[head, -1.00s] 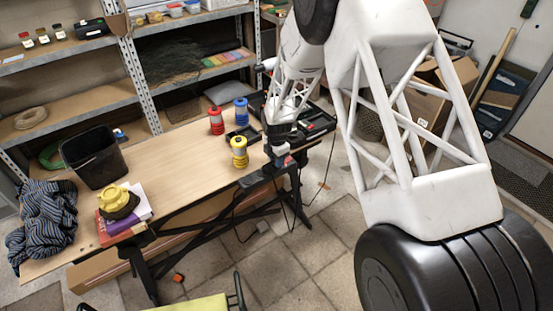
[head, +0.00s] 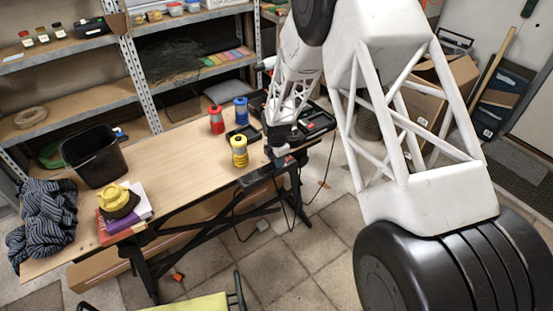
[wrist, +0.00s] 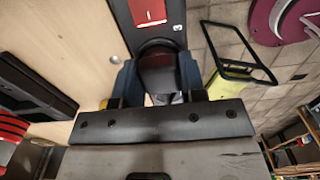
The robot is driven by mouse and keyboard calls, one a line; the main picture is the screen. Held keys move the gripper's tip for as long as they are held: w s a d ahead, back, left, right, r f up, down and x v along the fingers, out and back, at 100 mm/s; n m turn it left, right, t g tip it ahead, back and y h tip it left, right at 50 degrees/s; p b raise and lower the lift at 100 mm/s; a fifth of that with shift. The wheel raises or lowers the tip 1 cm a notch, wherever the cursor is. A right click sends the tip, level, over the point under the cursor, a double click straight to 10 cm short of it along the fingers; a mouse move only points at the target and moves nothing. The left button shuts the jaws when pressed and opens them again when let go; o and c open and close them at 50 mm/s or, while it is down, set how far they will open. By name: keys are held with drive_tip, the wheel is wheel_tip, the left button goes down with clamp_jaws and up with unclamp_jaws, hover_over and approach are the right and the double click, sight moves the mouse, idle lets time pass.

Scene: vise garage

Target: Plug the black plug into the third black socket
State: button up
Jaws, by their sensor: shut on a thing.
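My gripper (wrist: 158,88) is shut on the black plug (wrist: 158,68), its blue fingers on either side of it. The dark power strip (wrist: 174,20) with a red switch lies straight beyond the plug in the wrist view. The plug's front overlaps the strip, so its pins and the socket under it are hidden. I cannot tell whether the plug is seated. In the head view, my gripper (head: 280,158) is low over the table's front right edge, at the right end of the power strip (head: 254,179). The individual sockets cannot be made out.
Yellow (head: 239,152), red (head: 216,121) and blue (head: 241,109) spools stand near the gripper. A dark open case (head: 318,123) lies behind it. A black bin (head: 94,157), books and striped cloth (head: 42,218) occupy the left. The table's middle is clear. A cable hangs off the front.

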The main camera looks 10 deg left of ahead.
drive_tip(key=o, duration=1)
drive_tip(key=shift+f, duration=0.1)
drive_tip(key=shift+c, duration=0.2)
drive_tip(key=shift+r, duration=3.9)
